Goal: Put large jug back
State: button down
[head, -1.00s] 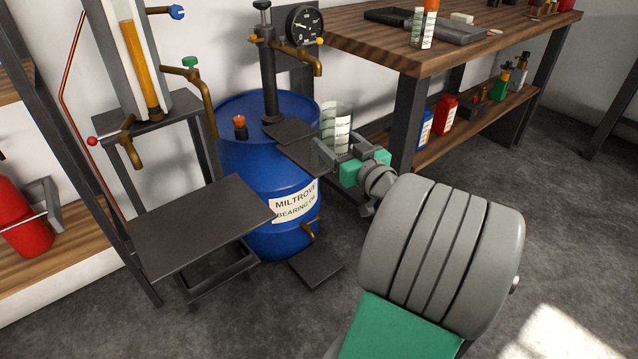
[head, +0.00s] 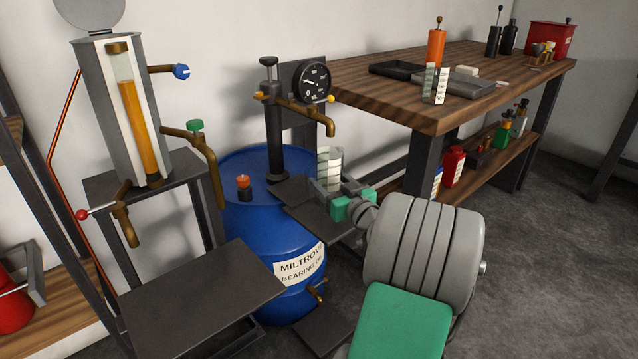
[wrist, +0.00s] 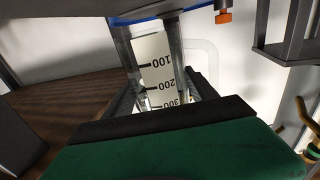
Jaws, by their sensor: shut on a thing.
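The large jug (head: 330,158) is a clear vessel with a white scale label. The jug's lower part is hidden by the gripper in the head view.
A blue oil drum (head: 260,215) with small dark shelves stands close left of my gripper. A wooden bench (head: 400,100) at right carries trays, an orange bottle (head: 436,47) and a small clear labelled vessel (head: 435,85). A dark low platform (head: 200,300) is at front left.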

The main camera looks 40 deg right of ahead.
aim_at(331, 192)
notch_tip(331, 192, down, 3)
jog(key=shift+s+d+f+b, duration=0.1)
jog(key=shift+s+d+b, duration=0.05)
jog(key=shift+b, duration=0.6)
jog(key=shift+d+f, duration=0.1)
jog(key=shift+f, duration=0.1)
jog(key=shift+c, duration=1.3)
grip_release()
jog(key=shift+r, duration=0.1)
jog(key=shift+s, duration=0.3)
jog(key=s+a+p, duration=0.1)
jog(key=s+a, duration=0.1)
jog(key=s, duration=0.9)
jog(key=shift+s+a+p, duration=0.15)
jog(key=shift+a+p, duration=0.05)
jog(key=shift+p, duration=0.1)
